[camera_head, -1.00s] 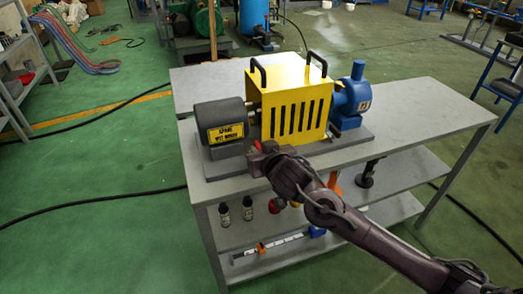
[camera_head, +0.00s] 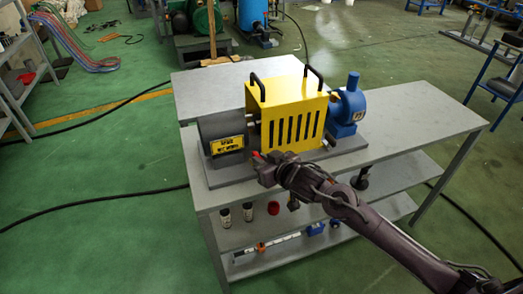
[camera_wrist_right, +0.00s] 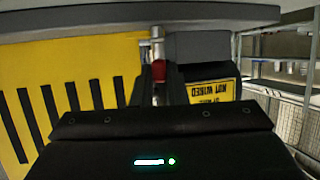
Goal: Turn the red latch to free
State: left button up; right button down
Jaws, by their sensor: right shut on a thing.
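The red latch (camera_wrist_right: 158,71) is a small red piece at the guard's edge in the right wrist view, between my right gripper's fingers (camera_wrist_right: 160,88). In the head view a bit of red (camera_head: 256,154) shows at the tips of my right gripper (camera_head: 262,166), which is shut on it. The gripper hides most of the latch, so its turn angle cannot be told. The yellow slotted guard (camera_head: 285,118) stands beside the dark motor (camera_head: 221,131), with a shaft between it and the motor. My left gripper is not in view.
A blue pump (camera_head: 349,107) stands right of the guard on the grey bench (camera_head: 420,112). Bottles (camera_head: 225,217) and a red item (camera_head: 273,207) sit on the lower shelf. The bench's right part is clear. Black cables cross the green floor.

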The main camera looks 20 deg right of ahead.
jog(key=shift+w+d+r+n+g+y+p, duration=0.1)
jog(key=shift+d+r+n+g+y+p, duration=0.05)
jog(key=shift+n+y+p, duration=0.35)
jog(key=shift+d+r+n+g+y+p, duration=0.15)
jog(key=shift+n+y+p, duration=0.25)
jog(key=shift+y+p, duration=0.15)
jog(key=shift+d+f+n+g+y, duration=0.15)
jog(key=shift+n+g+y, duration=0.15)
jog(key=shift+n+y, duration=0.2)
jog(key=shift+w+d+f+n+g+y, duration=0.1)
jog(key=shift+w+f+n+g+y, duration=0.1)
jog(key=shift+n+g+y, duration=0.45)
jog(key=n+y, duration=0.1)
jog(key=n+g+y+b, duration=0.1)
jog(key=shift+w+d+f+n+g, duration=0.1)
jog(key=shift+w+n+g, duration=0.05)
jog(key=shift+n+g, duration=0.15)
pick_arm(q)
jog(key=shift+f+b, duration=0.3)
jog(key=shift+b, duration=1.1)
pick_arm(e)
jog(key=shift+w+d+n+g+y, duration=0.1)
jog(key=shift+n+g+y, duration=0.9)
jog(key=shift+n+g, duration=0.2)
jog(key=c, duration=1.4)
grip_release()
jog(key=shift+c, duration=0.2)
